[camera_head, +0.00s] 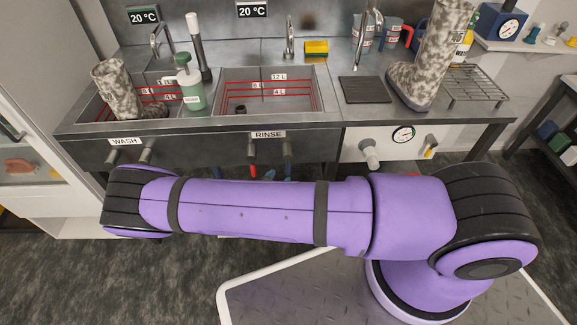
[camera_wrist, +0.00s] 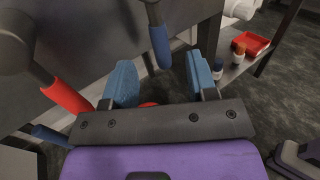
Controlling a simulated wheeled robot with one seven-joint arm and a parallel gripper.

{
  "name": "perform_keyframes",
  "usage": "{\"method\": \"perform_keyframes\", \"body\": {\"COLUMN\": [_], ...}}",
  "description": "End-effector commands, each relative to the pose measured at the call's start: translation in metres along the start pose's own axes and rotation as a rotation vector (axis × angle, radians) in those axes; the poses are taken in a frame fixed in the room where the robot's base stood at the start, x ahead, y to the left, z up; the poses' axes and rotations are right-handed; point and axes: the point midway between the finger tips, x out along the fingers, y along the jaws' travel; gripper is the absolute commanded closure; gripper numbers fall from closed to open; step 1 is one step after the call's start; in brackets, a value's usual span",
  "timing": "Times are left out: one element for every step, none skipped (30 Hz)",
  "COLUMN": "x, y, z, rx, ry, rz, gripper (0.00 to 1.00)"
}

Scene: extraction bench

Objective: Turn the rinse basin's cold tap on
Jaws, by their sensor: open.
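The rinse basin (camera_head: 232,90) is a steel sink marked RINSE, with red level lines inside. Its tap valves sit on the front panel below the label. In the wrist view a blue-handled lever (camera_wrist: 160,46), the cold tap, hangs down from the panel. A red-handled lever (camera_wrist: 68,97) slants down to its left. My gripper (camera_wrist: 162,82) is open, with blue pads on both fingers. The blue handle shows in the gap between the fingers, apart from both pads; I cannot tell its depth. In the head view my arm hides most of the gripper.
Another blue handle (camera_wrist: 50,136) shows at lower left in the wrist view. A red tray (camera_wrist: 252,43) and small bottles stand on a low shelf at right. The wash basin (camera_head: 88,112) holds a boot (camera_head: 113,84); a green soap bottle (camera_head: 190,88) stands between the basins.

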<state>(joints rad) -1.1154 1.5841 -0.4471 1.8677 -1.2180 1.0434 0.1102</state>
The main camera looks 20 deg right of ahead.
Motion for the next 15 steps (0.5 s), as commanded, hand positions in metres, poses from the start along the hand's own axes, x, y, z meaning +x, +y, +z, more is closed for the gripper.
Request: {"method": "perform_keyframes", "body": {"x": [0.01,0.015,0.022,0.027,0.032,0.038,0.042,0.046,0.05,0.053,0.056,0.059,0.06,0.062,0.063], "y": [-0.001,-0.001,-0.001,-0.001,-0.001,0.0,0.0,0.0,0.0,0.0,0.0,0.0,0.0,0.0,0.0], "z": [0.0,0.0,0.0,0.0,0.0,0.0,0.0,0.0,0.0,0.0,0.0,0.0,0.0,0.0,0.0], "rx": [-0.001,-0.001,-0.001,-0.001,-0.001,0.0,0.0,0.0,0.0,0.0,0.0,0.0,0.0,0.0,0.0], "ry": [-0.001,-0.001,-0.001,-0.001,0.0,0.0,0.0,0.0,0.0,0.0,0.001,0.001,0.001,0.001,0.001], "rz": [-0.001,-0.002,-0.002,-0.002,-0.001,-0.001,-0.001,-0.002,-0.001,-0.001,0.0,0.0,0.0,0.0,0.0], "gripper": [0.47,0.47,0.47,0.47,0.47,0.47,0.47,0.47,0.47,0.47,0.47,0.47,0.47,0.47,0.47]}}
